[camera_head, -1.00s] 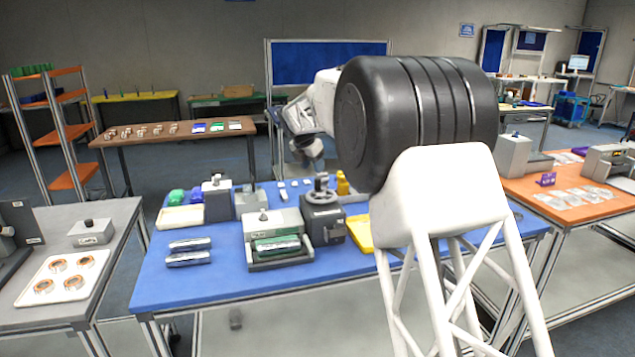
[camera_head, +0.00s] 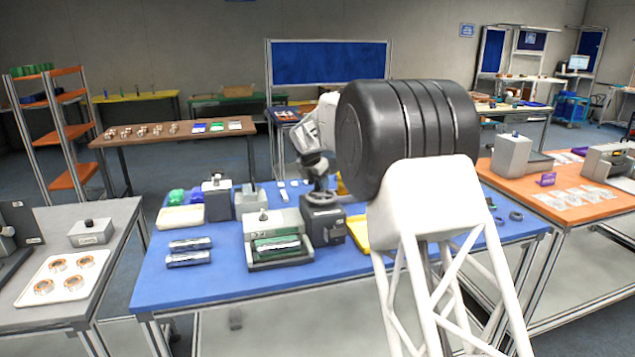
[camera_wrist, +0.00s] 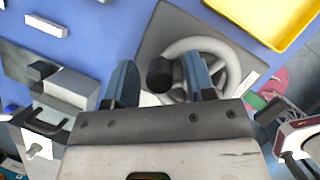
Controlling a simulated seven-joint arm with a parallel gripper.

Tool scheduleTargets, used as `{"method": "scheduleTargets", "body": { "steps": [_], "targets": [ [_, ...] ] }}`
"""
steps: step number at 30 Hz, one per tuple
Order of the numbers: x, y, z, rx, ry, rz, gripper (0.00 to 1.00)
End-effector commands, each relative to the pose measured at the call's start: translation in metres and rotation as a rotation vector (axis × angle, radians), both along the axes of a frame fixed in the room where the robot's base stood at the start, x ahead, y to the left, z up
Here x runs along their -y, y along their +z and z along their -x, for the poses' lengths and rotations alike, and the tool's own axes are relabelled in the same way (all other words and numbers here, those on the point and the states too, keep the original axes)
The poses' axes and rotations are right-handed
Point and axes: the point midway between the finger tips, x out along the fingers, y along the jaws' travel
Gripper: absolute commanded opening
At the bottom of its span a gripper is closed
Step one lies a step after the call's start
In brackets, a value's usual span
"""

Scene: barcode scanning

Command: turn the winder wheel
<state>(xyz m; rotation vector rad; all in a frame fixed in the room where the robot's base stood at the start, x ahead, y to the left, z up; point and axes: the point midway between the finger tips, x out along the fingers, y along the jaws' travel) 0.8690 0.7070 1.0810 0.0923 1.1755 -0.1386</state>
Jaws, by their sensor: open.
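The winder is a dark grey box (camera_head: 324,225) near the middle of the blue table, with the grey winder wheel (camera_head: 320,198) on top. In the wrist view the wheel (camera_wrist: 225,58) is a pale spoked ring on a dark plate, with a black upright knob (camera_wrist: 160,75) on its rim. My gripper (camera_head: 318,180) is just above the wheel, pointing down. In the wrist view its two blue fingers (camera_wrist: 162,80) are open, one on each side of the knob. I cannot tell whether either finger touches the knob or wheel. The gripper body hides the wheel's near part.
A grey device with a green front (camera_head: 277,243) stands close left of the winder. A yellow tray (camera_wrist: 268,12) lies close to the right. The table's front left is clear.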

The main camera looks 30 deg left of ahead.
Motion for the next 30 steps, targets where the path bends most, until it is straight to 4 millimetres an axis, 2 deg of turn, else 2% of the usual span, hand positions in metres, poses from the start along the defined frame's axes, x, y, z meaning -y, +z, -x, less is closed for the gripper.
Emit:
{"method": "scheduleTargets", "body": {
  "steps": [4, 14, 23, 30],
  "targets": [
    [0.0000, 0.0001, 0.0000, 0.000, 0.000, 0.000, 0.50],
    [0.0000, 0.0002, 0.0001, 0.000, 0.000, 0.000, 0.01],
    [0.0007, 0.0002, -0.0009, 0.000, -0.023, 0.000, 0.01],
    [0.0037, 0.0006, -0.0039, 0.000, -0.118, 0.000, 0.01]
  ]
}}
